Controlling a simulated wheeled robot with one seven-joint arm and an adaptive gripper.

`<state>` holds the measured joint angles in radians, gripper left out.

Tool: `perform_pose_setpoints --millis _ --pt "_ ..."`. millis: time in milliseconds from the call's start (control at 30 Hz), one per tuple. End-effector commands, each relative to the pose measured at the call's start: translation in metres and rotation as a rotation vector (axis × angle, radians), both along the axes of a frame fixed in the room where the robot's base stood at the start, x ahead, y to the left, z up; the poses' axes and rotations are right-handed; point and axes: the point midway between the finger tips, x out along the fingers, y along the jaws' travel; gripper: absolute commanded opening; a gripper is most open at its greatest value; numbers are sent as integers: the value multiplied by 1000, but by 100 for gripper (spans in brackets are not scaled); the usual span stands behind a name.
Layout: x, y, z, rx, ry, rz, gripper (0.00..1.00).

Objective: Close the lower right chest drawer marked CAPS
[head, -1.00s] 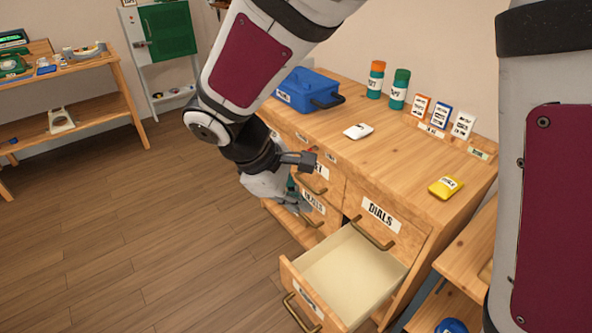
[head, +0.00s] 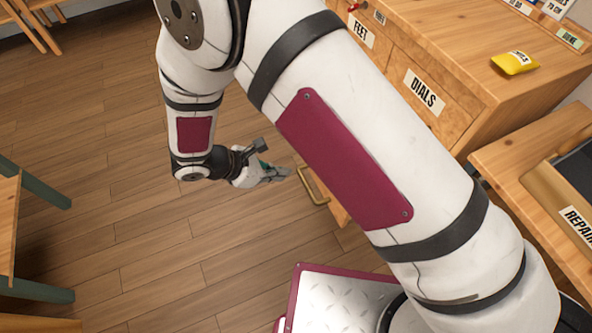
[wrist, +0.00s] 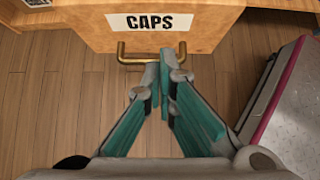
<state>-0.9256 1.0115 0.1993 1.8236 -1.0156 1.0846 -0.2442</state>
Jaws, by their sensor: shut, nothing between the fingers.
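The CAPS drawer front (wrist: 222,28) fills the top of the wrist view, with its black-on-white label (wrist: 153,22) and a brass handle (wrist: 124,53) below it. In the head view a corner of the drawer front (head: 338,212) and its handle (head: 313,188) show out from the chest. My arm hides the rest of the drawer there. My gripper (head: 285,173) is shut and empty, just left of the handle. In the wrist view my fingertips (wrist: 161,72) overlap the handle's middle. I cannot tell whether they touch it.
The chest (head: 475,95) has a DIALS drawer (head: 423,92) and a FEET drawer (head: 361,32) above, both flush. A side table (head: 510,155) with a box marked REPAIR stands at the right. Open wooden floor (head: 150,255) lies left of my gripper.

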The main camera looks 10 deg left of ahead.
Motion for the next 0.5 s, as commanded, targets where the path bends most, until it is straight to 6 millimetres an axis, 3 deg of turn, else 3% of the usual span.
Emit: perform_pose_setpoints --millis 400,500 --pt "31 -48 -58 -2 2 -4 0" --pt "40 -60 -64 0 1 -5 0"
